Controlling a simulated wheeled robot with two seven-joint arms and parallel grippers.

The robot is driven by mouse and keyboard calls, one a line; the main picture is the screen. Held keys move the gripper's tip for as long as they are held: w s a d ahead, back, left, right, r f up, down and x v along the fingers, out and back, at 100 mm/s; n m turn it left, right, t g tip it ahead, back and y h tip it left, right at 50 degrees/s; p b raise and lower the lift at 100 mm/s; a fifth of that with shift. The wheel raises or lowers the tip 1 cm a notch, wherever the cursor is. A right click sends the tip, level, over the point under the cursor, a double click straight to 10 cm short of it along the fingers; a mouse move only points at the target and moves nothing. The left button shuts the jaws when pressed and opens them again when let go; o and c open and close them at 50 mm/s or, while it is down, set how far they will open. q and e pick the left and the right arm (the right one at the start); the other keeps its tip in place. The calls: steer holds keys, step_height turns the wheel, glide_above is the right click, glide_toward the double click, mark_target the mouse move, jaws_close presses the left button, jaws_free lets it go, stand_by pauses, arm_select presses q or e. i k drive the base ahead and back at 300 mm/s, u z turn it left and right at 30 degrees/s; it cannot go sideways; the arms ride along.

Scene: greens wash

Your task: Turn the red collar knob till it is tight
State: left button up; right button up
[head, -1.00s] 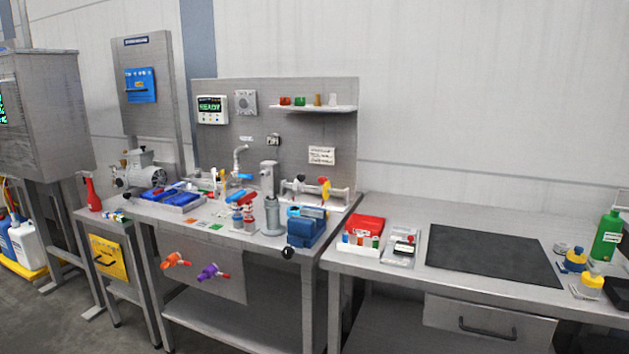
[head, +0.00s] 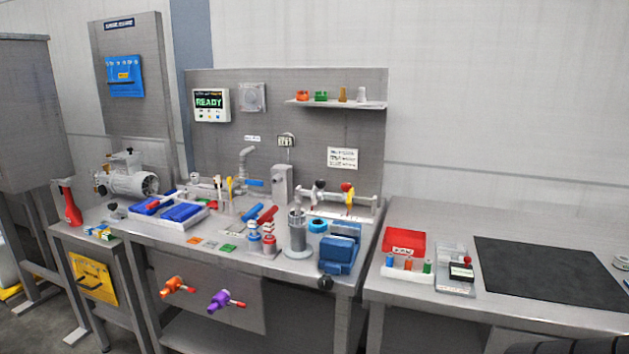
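Several red parts show in the head view, and I cannot tell which is the collar knob. A small red knob (head: 347,187) sits above the grey pipe rail (head: 365,200) at the back right of the left bench, just above a yellow lever (head: 350,204). A red ball (head: 467,260) tops a small device on the right bench. Orange (head: 173,285) and purple (head: 218,300) fittings with red ends stick out of the left bench's front panel. Whether any knob is tight cannot be seen. Neither of my grippers is in view.
A blue vise (head: 340,252) and a grey cylinder (head: 297,232) stand at the left bench's front right. A tray of blue items (head: 168,222) and a motor (head: 130,180) are at left. A black mat (head: 550,272) on the right bench is bare. The wall panel display (head: 210,103) reads READY.

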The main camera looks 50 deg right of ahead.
mark_target(345, 186)
steer(key=z, duration=0.55)
steer(key=i, duration=0.65)
steer(key=z, duration=0.8)
